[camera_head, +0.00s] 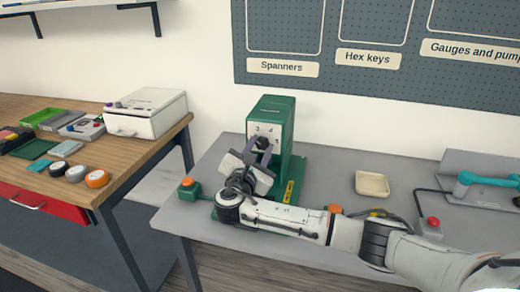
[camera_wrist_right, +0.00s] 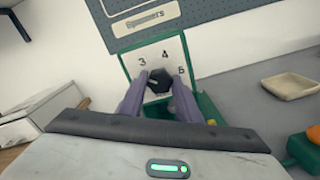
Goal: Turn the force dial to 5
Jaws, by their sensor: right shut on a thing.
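The force dial is a black knob (camera_wrist_right: 159,82) on a pale plate (camera_wrist_right: 172,52) with the numbers 3, 4 and 5 around it. The plate is on the front of a green machine (camera_head: 272,108) on the grey bench. My right gripper (camera_head: 262,148) is at the front of the machine. In the right wrist view, its two purple-grey fingers (camera_wrist_right: 159,90) are shut on the sides of the knob. The fingers hide part of the plate. I cannot tell which number the knob points at. My left gripper is not in view.
An orange button on a green box (camera_head: 188,188) stands left of my right wrist. A cream tray (camera_head: 372,185) and a teal-handled tool (camera_head: 485,180) are to the right. A wooden bench (camera_head: 140,152) with a white case (camera_head: 146,112) stands left. A pegboard (camera_head: 380,60) hangs behind.

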